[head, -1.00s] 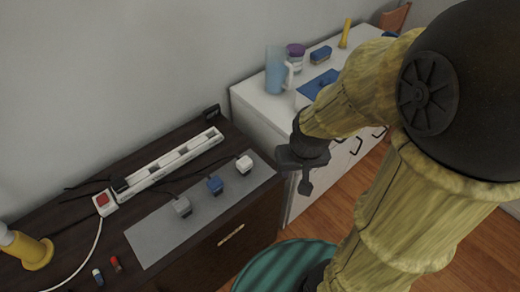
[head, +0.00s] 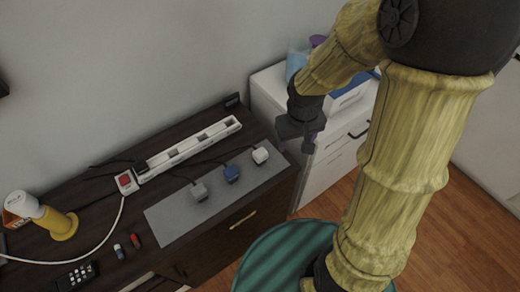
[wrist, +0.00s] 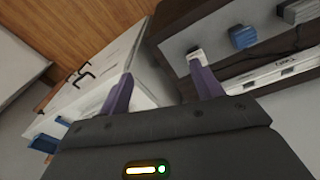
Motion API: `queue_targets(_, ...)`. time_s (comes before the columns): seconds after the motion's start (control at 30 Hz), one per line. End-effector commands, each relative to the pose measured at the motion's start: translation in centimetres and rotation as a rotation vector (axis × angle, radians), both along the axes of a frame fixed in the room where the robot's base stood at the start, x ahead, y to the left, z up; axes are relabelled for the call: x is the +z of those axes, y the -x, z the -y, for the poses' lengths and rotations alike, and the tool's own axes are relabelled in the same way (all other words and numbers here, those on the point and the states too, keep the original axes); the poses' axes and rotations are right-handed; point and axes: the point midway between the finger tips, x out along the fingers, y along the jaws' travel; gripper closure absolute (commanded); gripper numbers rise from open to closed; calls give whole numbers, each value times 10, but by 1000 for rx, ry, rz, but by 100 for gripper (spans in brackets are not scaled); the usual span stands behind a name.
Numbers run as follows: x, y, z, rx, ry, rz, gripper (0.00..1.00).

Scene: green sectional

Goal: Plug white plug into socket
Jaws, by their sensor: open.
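The white plug (head: 261,155) sits at the right end of a grey mat (head: 168,222) on the dark cabinet top. It also shows in the wrist view (wrist: 195,54), just beyond the tip of one finger. The socket strip (head: 190,147) is long and white and lies behind the mat; its edge shows in the wrist view (wrist: 275,75). My gripper (head: 303,140) is beside the cabinet's right end, to the right of the white plug and apart from it. In the wrist view my gripper (wrist: 165,88) has its two purple fingers spread, with nothing between them.
A blue plug (head: 231,173) and a grey plug (head: 199,191) share the mat. A red switch (head: 125,181) ends the strip. A white cabinet (head: 335,165) adjoins at right; a green round stool (head: 285,258) stands in front.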

Motion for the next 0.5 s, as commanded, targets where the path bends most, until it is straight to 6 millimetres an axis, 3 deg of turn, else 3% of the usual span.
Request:
queue_targets(0.03, 15, -12, -12, 50, 4, -27, 35)
queue_targets(0.3, 25, -59, -75, 281, 3, -105, 35)
queue_targets(0.5, 23, -72, -95, 337, -7, -113, 35)
